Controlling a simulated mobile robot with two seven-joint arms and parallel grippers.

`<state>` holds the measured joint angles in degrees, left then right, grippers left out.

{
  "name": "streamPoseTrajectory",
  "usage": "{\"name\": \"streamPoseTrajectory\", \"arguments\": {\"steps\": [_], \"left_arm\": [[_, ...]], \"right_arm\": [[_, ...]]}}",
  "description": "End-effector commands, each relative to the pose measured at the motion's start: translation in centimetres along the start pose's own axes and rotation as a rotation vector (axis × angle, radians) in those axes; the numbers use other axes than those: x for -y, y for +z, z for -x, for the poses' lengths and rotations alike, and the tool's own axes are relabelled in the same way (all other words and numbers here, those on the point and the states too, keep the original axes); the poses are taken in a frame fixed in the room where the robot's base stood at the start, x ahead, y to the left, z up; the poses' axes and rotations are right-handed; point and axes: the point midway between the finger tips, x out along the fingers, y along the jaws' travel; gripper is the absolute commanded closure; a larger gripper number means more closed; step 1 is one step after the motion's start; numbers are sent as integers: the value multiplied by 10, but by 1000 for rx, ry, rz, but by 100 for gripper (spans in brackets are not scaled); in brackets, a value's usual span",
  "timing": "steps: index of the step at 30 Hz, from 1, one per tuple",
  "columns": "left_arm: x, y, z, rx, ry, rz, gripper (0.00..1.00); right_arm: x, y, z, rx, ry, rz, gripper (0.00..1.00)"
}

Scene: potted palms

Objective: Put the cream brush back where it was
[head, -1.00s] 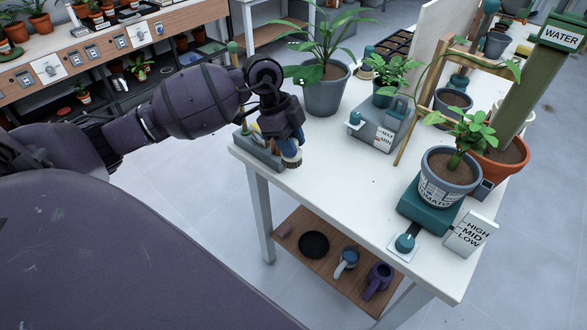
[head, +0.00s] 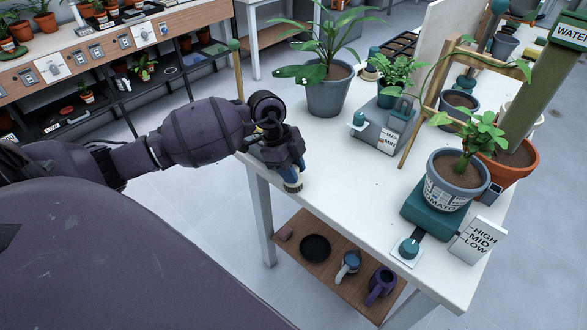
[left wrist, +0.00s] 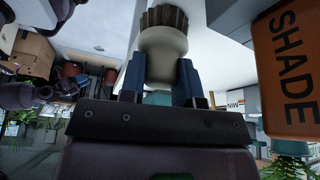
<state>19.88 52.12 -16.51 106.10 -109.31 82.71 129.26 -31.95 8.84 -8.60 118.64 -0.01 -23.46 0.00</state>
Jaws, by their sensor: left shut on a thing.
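The cream brush (left wrist: 163,42) is between the blue fingers of my left gripper (left wrist: 160,80) in the left wrist view, its dark bristles pointing away from the gripper. In the head view my left gripper (head: 289,170) is over the table's left end, and the brush (head: 293,186) shows below it, bristles down, close to the white tabletop (head: 335,175). I cannot tell whether the bristles touch the table. A grey holder (head: 254,151) at the table's left corner is mostly hidden behind the gripper.
A potted palm (head: 327,98) stands just behind the gripper. A grey watering box (head: 375,135) and a tomato pot (head: 455,185) on a green base are to the right. An orange SHADE sign (left wrist: 288,65) shows in the wrist view. The table's front middle is clear.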

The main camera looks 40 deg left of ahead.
Motion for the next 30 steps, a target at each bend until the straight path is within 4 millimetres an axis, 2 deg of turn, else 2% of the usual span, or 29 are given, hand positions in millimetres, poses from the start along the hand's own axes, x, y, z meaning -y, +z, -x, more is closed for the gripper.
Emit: {"name": "streamPoseTrajectory", "arguments": {"steps": [5,6,10,20,26,30], "left_arm": [[0,1,-3,0,1,0,96],[0,1,-3,0,1,0,64],[0,1,-3,0,1,0,44],[0,0,0,0,0,0,44],[1,-1,26,2,-4,-1,44],[1,-1,54,1,-6,-1,44]], "right_arm": [[0,1,1,1,1,0,57],[0,2,1,1,1,0,57],[0,3,2,3,1,-2,57],[3,4,2,5,3,-15,57],[2,-4,4,-7,4,-16,57],[1,-10,6,-16,5,-15,57]]}}
